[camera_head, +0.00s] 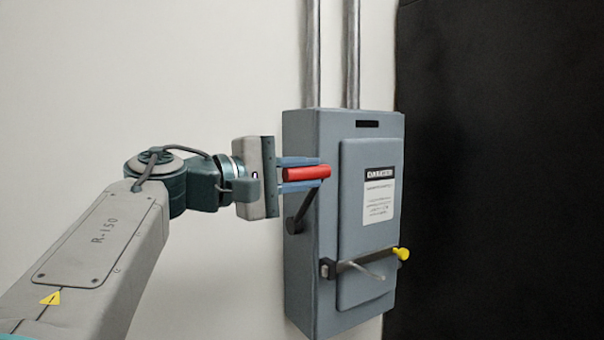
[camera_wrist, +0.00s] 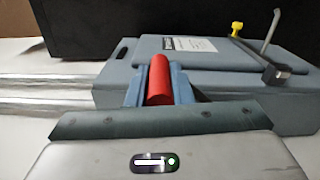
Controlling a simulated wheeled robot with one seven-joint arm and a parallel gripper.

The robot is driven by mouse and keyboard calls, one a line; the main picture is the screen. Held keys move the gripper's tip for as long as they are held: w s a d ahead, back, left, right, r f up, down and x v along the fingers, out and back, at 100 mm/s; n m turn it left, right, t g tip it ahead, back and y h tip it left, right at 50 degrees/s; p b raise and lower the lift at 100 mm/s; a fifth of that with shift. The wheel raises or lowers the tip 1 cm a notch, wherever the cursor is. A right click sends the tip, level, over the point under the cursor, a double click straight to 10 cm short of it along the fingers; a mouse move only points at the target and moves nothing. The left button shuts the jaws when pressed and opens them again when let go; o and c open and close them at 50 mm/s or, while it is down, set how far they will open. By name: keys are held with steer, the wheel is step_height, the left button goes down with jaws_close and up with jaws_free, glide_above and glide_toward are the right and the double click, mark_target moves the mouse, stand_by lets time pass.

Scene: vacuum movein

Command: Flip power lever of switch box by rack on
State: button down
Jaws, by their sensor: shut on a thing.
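The grey switch box (camera_head: 330,280) is fixed to the wall, and its side and front show in the head view. Its power lever has a red handle (camera_head: 306,173) and a dark arm (camera_head: 301,210) that rises from a pivot on the box's left side. The handle stands at the upper end of the arm. My gripper (camera_head: 318,173) comes from the left, and its blue fingers are shut around the red handle. In the wrist view the red handle (camera_wrist: 159,80) lies between the two fingers. The lever's arm is hidden there.
A metal latch bar (camera_head: 345,265) with a yellow knob (camera_head: 402,254) crosses the box's lower front. Two metal pipes (camera_head: 352,50) run up the wall from the box. A large dark panel (camera_head: 490,170) stands at the right. The pale wall (camera_head: 110,70) at left is bare.

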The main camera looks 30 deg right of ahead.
steer(key=c, duration=1.3)
jaws_free()
steer(key=shift+w+r, duration=0.1)
steer(key=shift+w, duration=0.05)
steer(key=shift+a, duration=0.1)
steer(key=a+b, duration=0.2)
steer(key=a, duration=1.1)
steer(key=shift+s+a, duration=0.25)
steer(key=shift+a, duration=0.15)
